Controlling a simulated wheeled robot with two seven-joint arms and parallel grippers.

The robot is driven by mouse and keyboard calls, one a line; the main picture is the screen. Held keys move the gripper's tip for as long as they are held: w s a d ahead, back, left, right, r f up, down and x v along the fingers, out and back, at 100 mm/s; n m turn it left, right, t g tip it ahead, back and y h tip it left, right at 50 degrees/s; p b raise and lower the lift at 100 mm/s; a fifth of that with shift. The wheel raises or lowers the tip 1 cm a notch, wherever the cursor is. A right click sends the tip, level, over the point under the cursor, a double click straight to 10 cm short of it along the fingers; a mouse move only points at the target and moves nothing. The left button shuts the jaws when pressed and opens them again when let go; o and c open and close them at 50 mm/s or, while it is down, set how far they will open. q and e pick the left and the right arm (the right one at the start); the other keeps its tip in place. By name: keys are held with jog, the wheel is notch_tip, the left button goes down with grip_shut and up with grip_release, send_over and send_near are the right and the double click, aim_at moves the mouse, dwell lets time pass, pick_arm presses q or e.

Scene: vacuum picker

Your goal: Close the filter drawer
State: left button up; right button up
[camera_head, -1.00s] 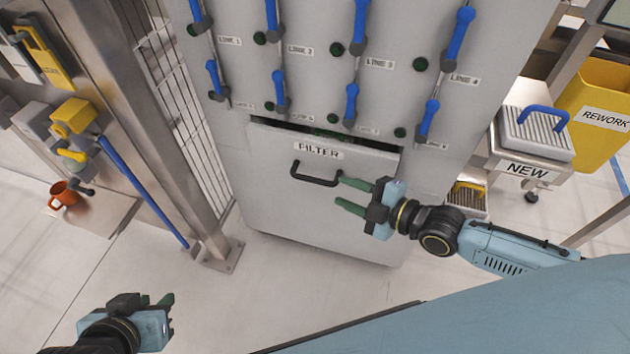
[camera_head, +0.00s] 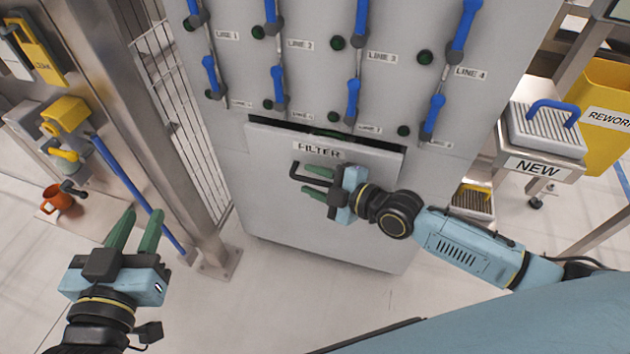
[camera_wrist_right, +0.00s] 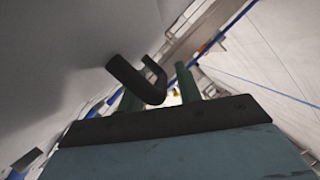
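The filter drawer (camera_head: 372,163) is a grey front labelled FILTER on the tall grey cabinet. It stands out a little, with a dark gap along its top edge. Its black bar handle (camera_head: 294,172) is partly hidden by my right gripper (camera_head: 307,178), which is open with green fingers at the handle. In the right wrist view the handle (camera_wrist_right: 128,75) shows by the spread fingers (camera_wrist_right: 160,90); I cannot tell whether they touch it. My left gripper (camera_head: 136,230) is open and empty at the lower left, away from the drawer.
Blue levers (camera_head: 352,100) line the cabinet above the drawer. A steel post (camera_head: 150,130) with a blue rod and an orange mug (camera_head: 57,200) are at the left. A NEW stand (camera_head: 540,165) and yellow REWORK bin (camera_head: 608,145) are at the right. Floor before the drawer is clear.

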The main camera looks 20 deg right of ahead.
grip_shut()
dwell(0.4)
